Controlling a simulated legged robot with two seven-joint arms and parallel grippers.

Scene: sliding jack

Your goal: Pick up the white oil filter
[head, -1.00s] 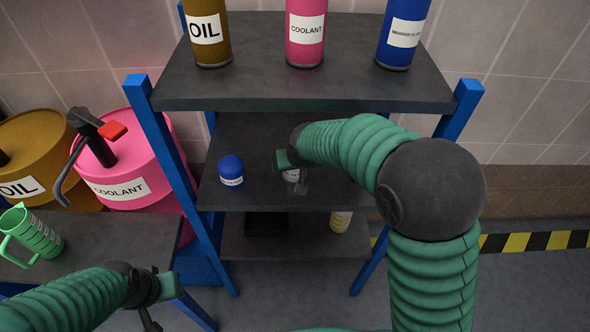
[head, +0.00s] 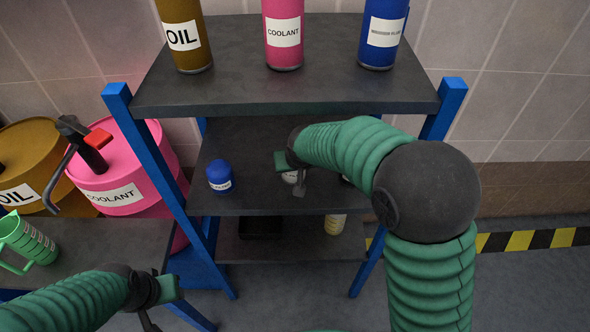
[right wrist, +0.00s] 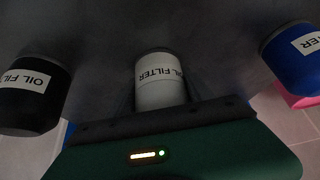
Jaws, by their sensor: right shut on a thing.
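The white oil filter (right wrist: 160,88) is in the middle of the right wrist view, in front of my right gripper. In the head view only a small part of the white oil filter (head: 290,177) shows on the middle shelf, the rest hidden by my right gripper (head: 292,180). The right gripper is shut on the white filter; its fingers are mostly hidden. My left gripper (head: 160,302) is at the lower left, in front of the side table, with nothing visible in it. Its jaw opening is not clear.
The blue filter (head: 219,177) stands left on the middle shelf (head: 245,150). A black filter (right wrist: 35,95) shows on the left of the right wrist view. The upper shelf (head: 290,90) overhangs, with bottles on it. A dark box and a yellowish filter (head: 335,224) are below.

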